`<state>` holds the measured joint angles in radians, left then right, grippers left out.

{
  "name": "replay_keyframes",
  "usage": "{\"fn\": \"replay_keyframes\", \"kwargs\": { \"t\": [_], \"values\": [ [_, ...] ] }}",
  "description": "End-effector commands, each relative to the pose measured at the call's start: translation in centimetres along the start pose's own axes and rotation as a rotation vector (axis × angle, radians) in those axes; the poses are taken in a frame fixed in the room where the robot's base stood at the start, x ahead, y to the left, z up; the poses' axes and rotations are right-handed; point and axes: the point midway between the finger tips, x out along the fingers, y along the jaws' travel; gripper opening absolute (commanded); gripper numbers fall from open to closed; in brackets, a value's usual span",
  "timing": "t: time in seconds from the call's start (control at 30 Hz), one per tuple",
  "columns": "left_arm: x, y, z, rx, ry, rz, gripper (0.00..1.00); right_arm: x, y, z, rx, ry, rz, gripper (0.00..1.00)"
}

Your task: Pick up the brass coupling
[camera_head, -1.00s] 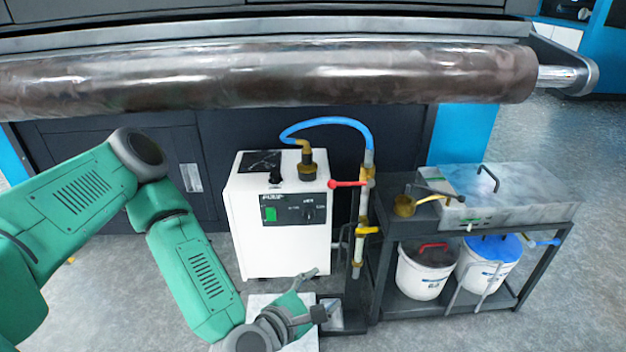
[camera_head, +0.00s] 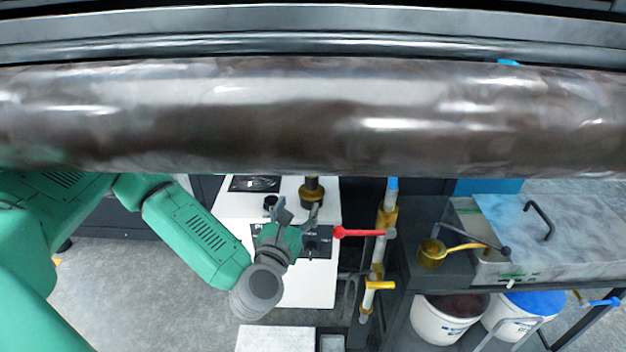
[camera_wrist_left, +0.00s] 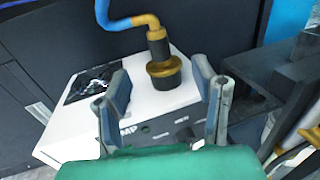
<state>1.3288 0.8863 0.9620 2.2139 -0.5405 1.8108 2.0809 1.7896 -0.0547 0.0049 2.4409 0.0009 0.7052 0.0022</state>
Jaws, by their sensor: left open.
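The brass coupling (camera_head: 312,188) stands upright on top of the white pump box (camera_head: 316,285), with a dark band around it. In the left wrist view the coupling (camera_wrist_left: 165,72) has a blue hose (camera_wrist_left: 120,14) running up from its top through an orange-brown end piece. My left gripper (camera_head: 298,209) is open, just in front of the coupling. In the left wrist view its two fingers frame the coupling from the near side, with nothing held between them. The head view hides the coupling's top and hose behind the large roll. My right gripper is not in view.
The long dark roll (camera_head: 330,115) spans the view above my left arm. Right of the box are a vertical pipe with a red-handled valve (camera_head: 362,233) and a yellow valve (camera_head: 380,285).

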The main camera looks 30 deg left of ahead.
Motion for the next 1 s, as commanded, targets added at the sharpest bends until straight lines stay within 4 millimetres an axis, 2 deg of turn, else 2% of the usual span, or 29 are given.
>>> {"fn": "replay_keyframes", "kwargs": {
  "t": [0.1, 0.3, 0.57, 0.83, 1.0],
  "values": [
    [2.5, 0.0, 0.0, 0.001, -0.006, 0.003, 0.53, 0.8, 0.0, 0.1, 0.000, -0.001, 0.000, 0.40],
    [6.1, 0.1, -0.2, 0.000, -0.003, 0.001, 0.53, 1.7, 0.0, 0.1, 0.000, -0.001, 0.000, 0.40],
    [8.1, 0.4, -0.2, -0.002, -0.001, 0.002, 0.53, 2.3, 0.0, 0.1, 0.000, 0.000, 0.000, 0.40],
    [11.9, 0.8, -0.3, 0.000, -0.002, 0.000, 0.53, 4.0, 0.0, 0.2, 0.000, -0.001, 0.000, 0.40],
    [12.7, 0.8, -0.1, 0.000, 0.001, -0.001, 0.53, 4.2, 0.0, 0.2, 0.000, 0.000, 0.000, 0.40]
  ]
}}
